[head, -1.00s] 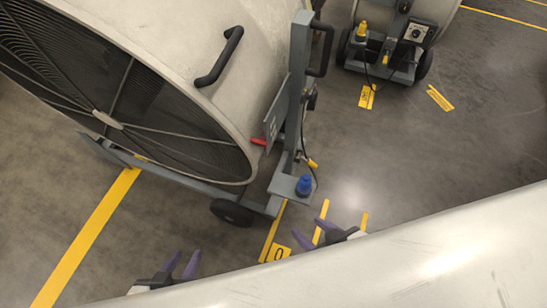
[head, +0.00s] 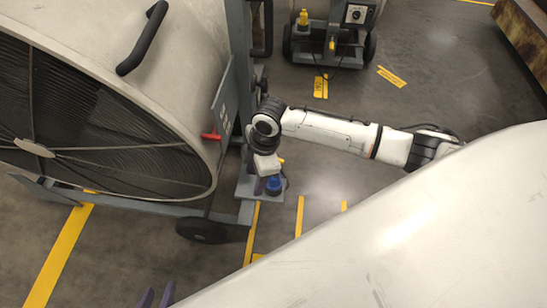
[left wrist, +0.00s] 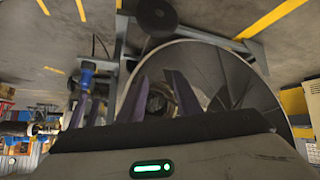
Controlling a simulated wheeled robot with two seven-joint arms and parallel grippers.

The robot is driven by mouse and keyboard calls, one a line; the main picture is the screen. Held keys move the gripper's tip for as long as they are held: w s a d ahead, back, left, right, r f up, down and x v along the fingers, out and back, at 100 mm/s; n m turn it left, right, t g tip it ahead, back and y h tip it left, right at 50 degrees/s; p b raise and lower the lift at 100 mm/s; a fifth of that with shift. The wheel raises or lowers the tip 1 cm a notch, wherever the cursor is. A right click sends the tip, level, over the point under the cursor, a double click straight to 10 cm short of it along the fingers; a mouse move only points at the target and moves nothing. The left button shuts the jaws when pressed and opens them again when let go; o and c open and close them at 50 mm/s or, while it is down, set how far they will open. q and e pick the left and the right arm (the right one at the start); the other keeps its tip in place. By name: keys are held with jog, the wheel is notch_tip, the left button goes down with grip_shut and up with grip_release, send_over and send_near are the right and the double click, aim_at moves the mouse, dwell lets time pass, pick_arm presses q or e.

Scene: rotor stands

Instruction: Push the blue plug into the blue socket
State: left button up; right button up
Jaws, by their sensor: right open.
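A blue fitting (head: 274,184) stands upright on the foot plate of the near rotor stand (head: 243,190). It also shows in the left wrist view (left wrist: 88,67). I cannot tell plug from socket in it. My right gripper (head: 265,185) points down right at the fitting, with a purple finger on its left side; contact is unclear and the wrist partly covers it. Its jaws are open. My left gripper (head: 156,297) is low at the bottom edge, away from the stand. Its two purple fingers are apart and empty, as the left wrist view (left wrist: 160,92) shows.
A large grey fan housing (head: 180,60) with a black handle (head: 143,38) and a red lever (head: 211,136) fills the left side. Another stand with a yellow fitting (head: 304,17) is at the back. The floor right of the near stand is clear.

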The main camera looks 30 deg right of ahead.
notch_tip(320, 180, up, 2)
jog(key=n+h+b, duration=0.1)
jog(key=h, duration=0.1)
send_over(274, 180)
jog(key=w, duration=0.2)
jog(key=shift+s+r+g, duration=0.2)
jog(key=shift+g, duration=0.2)
jog(key=shift+d+r, duration=0.15)
jog(key=shift+d, duration=0.2)
jog(key=shift+w+d+b, duration=0.1)
jog(key=shift+d+b, duration=0.05)
jog(key=shift+b, duration=0.4)
notch_tip(274, 180, down, 4)
jog(key=b, duration=0.4)
jog(key=shift+r, duration=0.2)
notch_tip(274, 180, down, 2)
jog(key=shift+f+b, duration=0.1)
jog(key=shift+b, duration=1.15)
jog(key=shift+f, duration=0.3)
pick_arm(q)
jog(key=w+d+f+g+h, duration=0.1)
jog(key=d+f, duration=0.2)
jog(key=f, duration=0.2)
jog(key=shift+w+f+m+b, duration=0.2)
jog(key=shift+f+m+b, duration=0.05)
jog(key=shift+m+b, duration=0.05)
pick_arm(e)
jog(key=shift+f, duration=1.65)
pick_arm(q)
jog(key=shift+d, duration=0.1)
